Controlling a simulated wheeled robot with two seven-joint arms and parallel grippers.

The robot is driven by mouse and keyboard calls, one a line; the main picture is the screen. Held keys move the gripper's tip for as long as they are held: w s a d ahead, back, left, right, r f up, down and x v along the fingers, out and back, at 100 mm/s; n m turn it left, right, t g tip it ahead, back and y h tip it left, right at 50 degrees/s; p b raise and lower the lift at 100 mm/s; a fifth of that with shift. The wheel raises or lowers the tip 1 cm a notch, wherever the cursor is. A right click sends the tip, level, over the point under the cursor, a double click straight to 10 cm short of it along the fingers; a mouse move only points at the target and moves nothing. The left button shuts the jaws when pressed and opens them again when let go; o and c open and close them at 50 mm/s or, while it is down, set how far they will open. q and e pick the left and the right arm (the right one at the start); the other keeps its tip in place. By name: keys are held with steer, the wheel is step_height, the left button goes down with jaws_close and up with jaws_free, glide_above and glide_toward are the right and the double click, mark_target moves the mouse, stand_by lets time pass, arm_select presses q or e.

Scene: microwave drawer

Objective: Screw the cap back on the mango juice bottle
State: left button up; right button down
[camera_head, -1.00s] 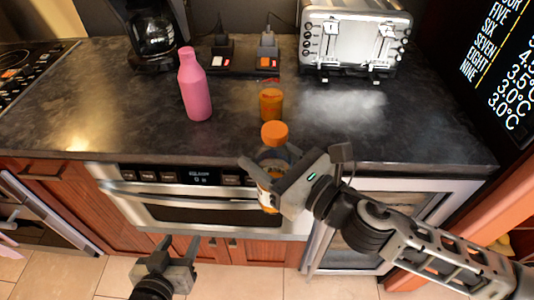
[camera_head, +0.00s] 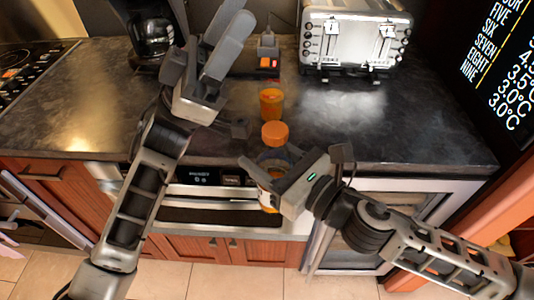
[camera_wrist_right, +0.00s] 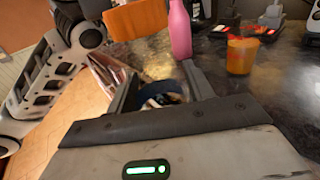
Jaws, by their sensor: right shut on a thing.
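My right gripper (camera_head: 272,172) is shut on the mango juice bottle (camera_head: 268,197) in front of the counter edge. Its fingers hide much of the bottle, and in the right wrist view the part between the fingers (camera_wrist_right: 160,95) is dark and unclear. An orange cap (camera_head: 275,133) shows just above the gripper, in line with the bottle's top end. I cannot tell whether it is seated on the neck. My left gripper (camera_head: 218,50) is raised over the counter, left of the cap, fingers pointing up and apart, with nothing seen between them.
An orange jar or cup (camera_head: 271,104) stands on the dark counter (camera_head: 370,130) behind the cap. A pink bottle (camera_wrist_right: 180,30) shows in the right wrist view. A toaster (camera_head: 355,40) and coffee maker (camera_head: 150,30) stand at the back. The counter's right side is clear.

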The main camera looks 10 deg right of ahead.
arm_select(q)
steer(key=s+d+m+g+y, duration=1.2)
steer(key=m+g+y, duration=0.15)
steer(key=y, duration=0.35)
steer(key=n+t+y, duration=0.3)
steer(key=t+y, duration=0.9)
steer(key=t, duration=0.2)
glide_above(275, 129)
step_height(275, 129, down, 6)
steer(key=shift+r, duration=0.25)
steer(key=shift+g, duration=0.25)
steer(key=shift+f, duration=4)
